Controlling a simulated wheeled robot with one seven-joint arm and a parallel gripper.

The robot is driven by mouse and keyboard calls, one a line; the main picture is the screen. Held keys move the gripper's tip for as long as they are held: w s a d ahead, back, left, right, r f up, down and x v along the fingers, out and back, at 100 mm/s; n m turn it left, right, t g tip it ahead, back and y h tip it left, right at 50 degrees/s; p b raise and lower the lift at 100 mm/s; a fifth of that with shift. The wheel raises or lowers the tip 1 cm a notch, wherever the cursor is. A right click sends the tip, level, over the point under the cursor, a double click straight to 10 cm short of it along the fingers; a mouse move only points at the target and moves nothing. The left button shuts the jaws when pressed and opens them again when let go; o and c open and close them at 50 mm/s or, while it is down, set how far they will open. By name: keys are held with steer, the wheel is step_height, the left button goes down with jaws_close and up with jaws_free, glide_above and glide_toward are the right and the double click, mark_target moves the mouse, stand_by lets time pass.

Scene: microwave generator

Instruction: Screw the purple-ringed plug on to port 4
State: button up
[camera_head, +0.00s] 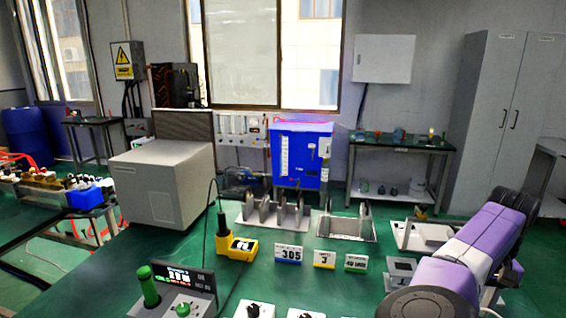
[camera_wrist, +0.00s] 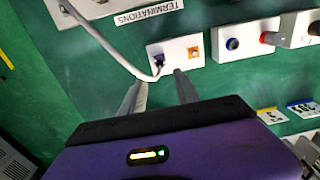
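In the wrist view, a small purple-ringed plug (camera_wrist: 158,61) sits at the left end of a white block (camera_wrist: 176,57). A grey cable (camera_wrist: 108,47) comes down from the upper left and bends up towards it. An orange-ringed fitting (camera_wrist: 194,52) sits at the block's right end. My gripper (camera_wrist: 160,79) is open, its two fingers apart just short of the block; the cable bend shows between the tips. Nothing is seen gripped. The head view shows my arm at the right but not the fingertips. I cannot make out which port is number 4.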

steer(key=shift+f, duration=0.1)
step_height(320, 180, down, 6)
steer(key=b, duration=0.6)
steer(key=shift+r, duration=0.2)
steer(key=shift+f+p, duration=0.35)
steer(key=shift+f, duration=1.25)
steer(key=shift+p, duration=1.1)
jaws_close()
steer(key=shift+r, duration=0.15)
stand_by(0.8)
